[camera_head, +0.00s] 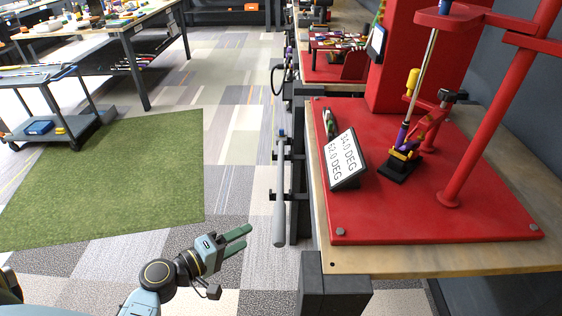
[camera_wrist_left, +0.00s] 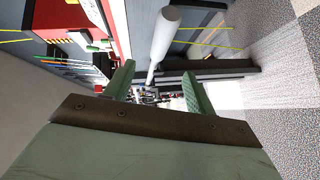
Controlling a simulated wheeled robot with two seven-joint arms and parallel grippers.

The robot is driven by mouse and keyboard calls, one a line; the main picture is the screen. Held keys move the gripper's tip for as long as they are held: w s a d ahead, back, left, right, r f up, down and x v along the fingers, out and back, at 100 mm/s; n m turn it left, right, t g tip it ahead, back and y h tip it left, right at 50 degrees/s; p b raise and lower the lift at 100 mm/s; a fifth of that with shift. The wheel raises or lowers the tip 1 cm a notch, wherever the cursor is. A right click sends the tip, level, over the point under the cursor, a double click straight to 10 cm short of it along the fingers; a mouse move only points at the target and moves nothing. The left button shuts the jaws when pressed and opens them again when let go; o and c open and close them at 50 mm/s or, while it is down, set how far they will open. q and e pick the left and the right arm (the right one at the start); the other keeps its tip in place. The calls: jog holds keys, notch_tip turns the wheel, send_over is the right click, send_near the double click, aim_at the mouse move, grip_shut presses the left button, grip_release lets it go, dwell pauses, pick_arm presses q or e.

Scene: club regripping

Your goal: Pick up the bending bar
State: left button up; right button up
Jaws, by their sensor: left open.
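The bending bar (camera_head: 280,195) is a long grey bar with a thicker, rounded near end. It is held along the left side of the workbench, beside the dark bench leg. In the left wrist view its thick pale end (camera_wrist_left: 165,38) shows large, above and beyond the fingers. My left gripper (camera_head: 245,238) has green fingers and is open and empty. It is just left of the bar's near end in the head view, apart from it. In the left wrist view the gap between the fingers (camera_wrist_left: 160,88) is clear. My right gripper is not in view.
The workbench (camera_head: 440,262) carries a red plate (camera_head: 400,222) with a club-holding fixture and an angle display (camera_head: 344,160). A dark bench post (camera_head: 335,285) stands near the bar. A green mat (camera_head: 110,185) and open floor lie to the left, with a cart (camera_head: 95,125) beyond.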

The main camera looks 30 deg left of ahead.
aim_at(279, 223)
pick_arm(q)
jog(key=shift+s+d+p+x, duration=0.1)
jog(key=shift+d+x, duration=0.05)
jog(key=shift+x, duration=1.85)
jog(key=shift+s+d+p+x, duration=0.1)
jog(key=shift+d+x, duration=0.1)
jog(key=shift+x, duration=1.85)
jog(key=shift+s+d+p+x, duration=0.1)
jog(key=shift+d+x, duration=0.05)
jog(key=shift+x, duration=1.85)
jog(key=shift+f, duration=0.15)
grip_shut()
